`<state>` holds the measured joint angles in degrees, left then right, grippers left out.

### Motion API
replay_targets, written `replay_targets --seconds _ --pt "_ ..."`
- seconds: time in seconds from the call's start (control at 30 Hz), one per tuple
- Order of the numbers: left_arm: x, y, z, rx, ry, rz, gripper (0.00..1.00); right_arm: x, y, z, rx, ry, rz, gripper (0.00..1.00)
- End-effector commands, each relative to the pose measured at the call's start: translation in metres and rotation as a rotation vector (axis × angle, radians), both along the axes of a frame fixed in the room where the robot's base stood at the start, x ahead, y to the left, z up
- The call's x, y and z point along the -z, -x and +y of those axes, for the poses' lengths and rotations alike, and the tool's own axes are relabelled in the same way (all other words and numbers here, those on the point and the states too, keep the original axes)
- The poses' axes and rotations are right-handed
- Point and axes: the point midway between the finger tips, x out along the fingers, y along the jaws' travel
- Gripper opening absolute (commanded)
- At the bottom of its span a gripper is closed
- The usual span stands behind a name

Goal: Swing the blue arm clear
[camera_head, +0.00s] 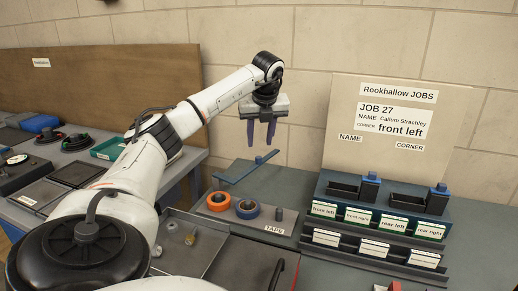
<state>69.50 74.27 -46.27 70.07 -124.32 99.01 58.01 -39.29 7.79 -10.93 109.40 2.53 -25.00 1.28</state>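The blue arm (243,169) is a flat, narrow bar at the back of the grey bench, left of the middle, with a small upright peg on it. It lies at a slant, its right end farther back. My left gripper (261,140) is above it, fingers pointing down, with a gap between the two purple fingers and nothing between them. The fingertips appear above the bar; whether they touch it I cannot tell. My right gripper is out of view.
A dark blue labelled rack (380,215) stands right, below a job board (396,133). A grey tray (205,255) holds small parts.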

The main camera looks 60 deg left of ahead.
Motion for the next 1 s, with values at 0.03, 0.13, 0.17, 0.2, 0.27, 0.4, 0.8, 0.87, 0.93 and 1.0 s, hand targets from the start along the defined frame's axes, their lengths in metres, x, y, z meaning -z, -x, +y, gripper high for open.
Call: replay_targets --seconds 0.03,0.13,0.17,0.2,0.27,0.4,0.8,0.87,0.93,1.0 --pt "-0.008 0.001 -0.003 0.001 0.000 -0.002 0.36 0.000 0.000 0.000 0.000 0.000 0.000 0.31" --pt "-0.020 0.002 -0.008 0.001 0.001 -0.002 0.36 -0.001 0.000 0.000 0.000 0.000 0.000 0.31" --pt "-0.022 0.002 -0.009 0.001 0.001 -0.002 0.36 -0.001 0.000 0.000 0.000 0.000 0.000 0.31" --pt "-0.025 0.003 -0.010 0.000 0.000 -0.001 0.36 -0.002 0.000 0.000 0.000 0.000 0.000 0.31" --pt "-0.027 0.003 -0.011 0.000 0.000 0.000 0.36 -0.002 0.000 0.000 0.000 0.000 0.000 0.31" --pt "-0.028 0.004 -0.011 0.000 0.000 0.000 0.36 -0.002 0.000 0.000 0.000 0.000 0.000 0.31" --pt "-0.028 0.004 -0.011 0.000 0.000 0.001 0.36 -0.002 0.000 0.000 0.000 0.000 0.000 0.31" --pt "-0.027 0.004 -0.011 0.000 0.000 0.001 0.36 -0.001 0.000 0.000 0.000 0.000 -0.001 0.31" --pt "-0.027 0.004 -0.011 0.000 0.000 0.001 0.36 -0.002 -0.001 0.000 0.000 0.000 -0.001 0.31" --pt "-0.028 0.004 -0.011 0.000 0.000 0.001 0.36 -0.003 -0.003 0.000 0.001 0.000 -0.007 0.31"
